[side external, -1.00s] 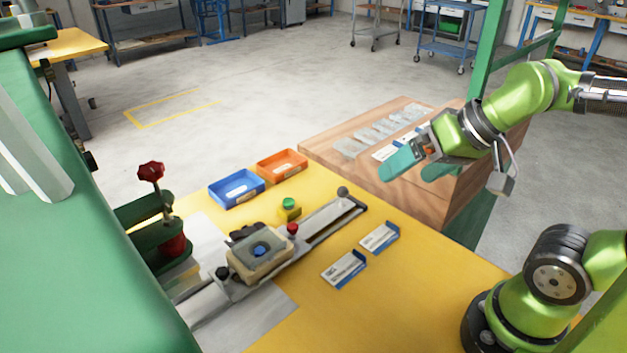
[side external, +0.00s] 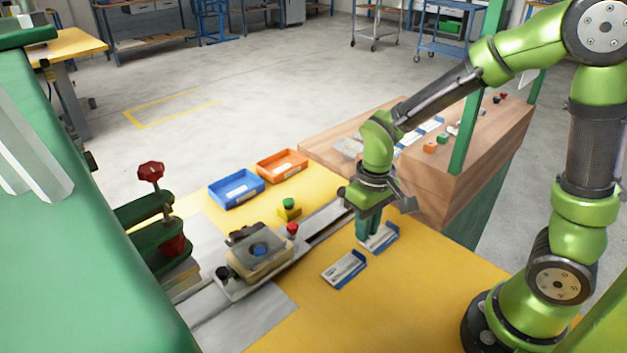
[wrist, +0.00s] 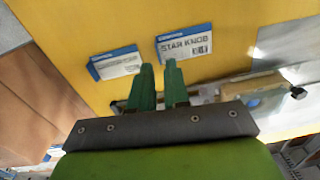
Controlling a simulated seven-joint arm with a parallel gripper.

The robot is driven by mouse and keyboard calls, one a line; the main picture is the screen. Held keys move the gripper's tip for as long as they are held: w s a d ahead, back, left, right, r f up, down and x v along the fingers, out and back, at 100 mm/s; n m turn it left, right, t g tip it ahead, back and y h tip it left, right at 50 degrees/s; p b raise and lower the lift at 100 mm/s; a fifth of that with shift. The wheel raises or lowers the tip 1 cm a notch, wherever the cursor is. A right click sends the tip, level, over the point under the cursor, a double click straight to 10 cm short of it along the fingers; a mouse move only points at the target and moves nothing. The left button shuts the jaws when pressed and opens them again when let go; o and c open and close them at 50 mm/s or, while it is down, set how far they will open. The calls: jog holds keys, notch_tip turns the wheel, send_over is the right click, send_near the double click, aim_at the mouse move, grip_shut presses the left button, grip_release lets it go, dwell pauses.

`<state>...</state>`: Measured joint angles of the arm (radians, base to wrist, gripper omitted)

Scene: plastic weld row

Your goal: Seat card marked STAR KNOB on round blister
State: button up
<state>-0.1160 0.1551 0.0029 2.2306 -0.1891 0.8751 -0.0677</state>
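The card marked STAR KNOB (wrist: 185,44) lies flat on the yellow table, white with a blue edge. It appears to be the nearer card (side external: 344,269) in the side view. A second card (wrist: 116,62) lies beside it; its print is unclear, and in the side view it is the farther card (side external: 383,238), partly hidden by my fingers. My gripper (wrist: 158,64) points down with a narrow empty gap between its green fingers. In the side view my gripper (side external: 367,240) is over or just beside the farther card. A blister holding a blue round part (side external: 260,249) sits in the slide's nest (side external: 270,265).
A blue bin (side external: 236,189) and an orange bin (side external: 282,165) stand behind the slide. A green button on a yellow box (side external: 289,208) is near the nest. A press with a red knob (side external: 151,170) stands left. A wooden bench (side external: 480,150) holds more parts. The front table is clear.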

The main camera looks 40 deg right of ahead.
jog(key=shift+w+f, duration=0.35)
jog(key=shift+f, duration=0.15)
jog(key=shift+w+d+n, duration=0.15)
jog(key=shift+w+n, duration=0.15)
jog(key=shift+f, duration=3.35)
grip_shut()
jog(key=shift+r, duration=2.25)
jog(key=shift+r, duration=0.1)
